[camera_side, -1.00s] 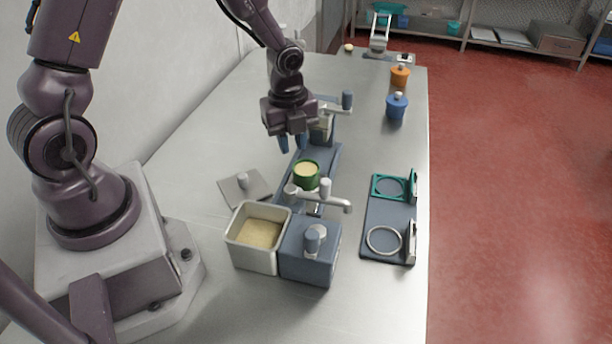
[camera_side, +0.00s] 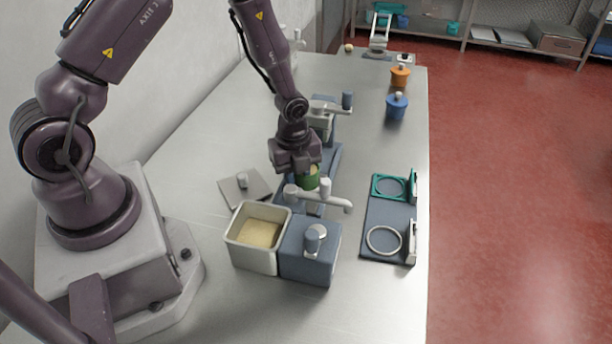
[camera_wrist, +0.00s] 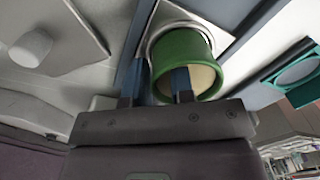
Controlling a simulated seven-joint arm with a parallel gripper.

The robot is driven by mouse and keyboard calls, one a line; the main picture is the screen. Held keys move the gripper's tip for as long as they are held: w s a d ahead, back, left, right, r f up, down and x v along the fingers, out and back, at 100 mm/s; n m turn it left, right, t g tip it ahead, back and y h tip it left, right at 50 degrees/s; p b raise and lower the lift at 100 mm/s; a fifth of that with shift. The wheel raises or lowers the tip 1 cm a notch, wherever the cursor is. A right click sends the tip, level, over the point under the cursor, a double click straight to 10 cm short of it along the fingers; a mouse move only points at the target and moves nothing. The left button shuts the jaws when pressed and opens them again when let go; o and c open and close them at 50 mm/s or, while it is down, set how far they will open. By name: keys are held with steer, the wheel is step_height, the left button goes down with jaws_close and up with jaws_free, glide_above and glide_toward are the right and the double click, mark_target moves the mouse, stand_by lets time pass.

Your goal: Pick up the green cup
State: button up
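The green cup (camera_side: 310,180) holds something cream-coloured. It is at the blue-grey station in the middle of the table, partly hidden by my gripper in the side view. In the wrist view the green cup (camera_wrist: 180,45) sits on a pale square plate (camera_wrist: 216,38). My gripper (camera_wrist: 158,80) is open and low at the cup. Its left blue finger is outside the cup's left side. Its right finger overlaps the cup's opening, so the near left wall appears between the fingers. I cannot tell whether either finger touches the cup.
A silver tap (camera_side: 325,194) stands close in front of the cup. A square bin (camera_side: 232,238) with pale contents and a blue-grey box (camera_side: 295,268) are nearer. A flat lid (camera_side: 258,188) lies left. A holder with teal and white rings (camera_side: 375,215) is right.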

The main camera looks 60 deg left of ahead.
mark_target(297, 185)
jaws_close()
steer(key=shift+r, duration=0.1)
step_height(297, 185, up, 10)
stand_by(0.3)
